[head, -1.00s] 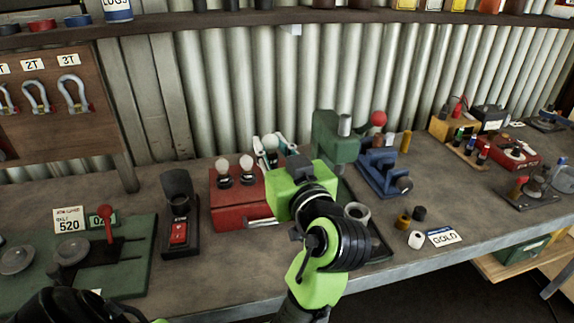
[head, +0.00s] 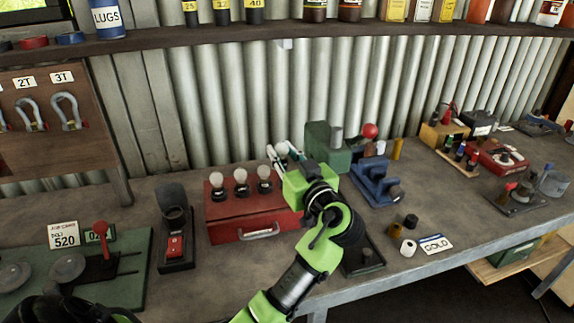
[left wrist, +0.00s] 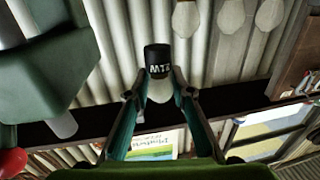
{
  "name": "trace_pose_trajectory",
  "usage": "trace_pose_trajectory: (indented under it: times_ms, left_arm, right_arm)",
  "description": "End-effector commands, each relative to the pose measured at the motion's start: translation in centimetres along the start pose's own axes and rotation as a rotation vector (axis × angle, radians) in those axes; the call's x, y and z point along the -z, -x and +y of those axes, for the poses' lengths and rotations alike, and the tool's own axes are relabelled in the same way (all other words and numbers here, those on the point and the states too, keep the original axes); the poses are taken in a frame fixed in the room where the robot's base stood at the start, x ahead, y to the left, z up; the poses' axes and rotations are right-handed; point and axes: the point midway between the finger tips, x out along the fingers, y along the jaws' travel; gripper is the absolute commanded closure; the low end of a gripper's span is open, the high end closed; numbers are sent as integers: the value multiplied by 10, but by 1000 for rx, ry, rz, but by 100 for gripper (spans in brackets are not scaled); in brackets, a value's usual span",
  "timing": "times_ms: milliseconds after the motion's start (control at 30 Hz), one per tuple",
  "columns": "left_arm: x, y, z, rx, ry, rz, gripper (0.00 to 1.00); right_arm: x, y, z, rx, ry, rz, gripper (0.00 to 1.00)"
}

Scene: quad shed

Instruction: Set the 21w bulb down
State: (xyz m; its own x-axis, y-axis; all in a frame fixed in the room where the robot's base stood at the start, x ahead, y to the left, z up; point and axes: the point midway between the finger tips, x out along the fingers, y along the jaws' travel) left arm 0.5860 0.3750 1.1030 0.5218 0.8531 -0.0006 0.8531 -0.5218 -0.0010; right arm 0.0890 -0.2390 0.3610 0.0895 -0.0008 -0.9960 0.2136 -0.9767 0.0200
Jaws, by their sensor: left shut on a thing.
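My left gripper (head: 272,148) is above the right end of the red case (head: 235,226), with its fingers pointing away from me. In the left wrist view, which shows the scene upside down, the fingers (left wrist: 160,82) are shut on the 21w bulb. This bulb (left wrist: 160,91) has pale glass and a black base with white lettering. It looks upright, base down, and clear of the case. In the head view I cannot make it out behind the gripper. Three other bulbs (head: 241,176) stand in a row in the case. The case's right end is hidden by my gripper.
A green machine (head: 325,146) stands close right of the gripper, with a blue vise (head: 372,180) beyond. A black switch stand (head: 175,235) is left of the case. Small cylinders (head: 408,248) and a GOLD card (head: 436,244) lie at right. A shelf (head: 300,24) runs above.

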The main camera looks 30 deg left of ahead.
Motion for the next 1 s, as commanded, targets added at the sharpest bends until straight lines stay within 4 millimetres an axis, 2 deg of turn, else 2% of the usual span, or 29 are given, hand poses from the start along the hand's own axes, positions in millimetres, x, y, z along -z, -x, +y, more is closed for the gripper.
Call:
trace_pose_trajectory:
  times_ms: [100,433,500,600,1000]
  left_arm:
    - [-17,-11,10,1,-5,1,100]
    - [-45,-28,25,0,-4,1,100]
    - [-55,-26,24,0,-7,0,100]
    - [-68,-26,24,0,-2,0,100]
    - [-73,-26,24,-1,1,0,100]
  right_arm:
    - [1,5,-1,1,-1,0,60]
    - [3,11,-8,9,-4,2,60]
    - [3,19,-7,9,-4,2,60]
    - [3,17,-7,8,-4,2,60]
    - [2,12,-4,4,-1,2,60]
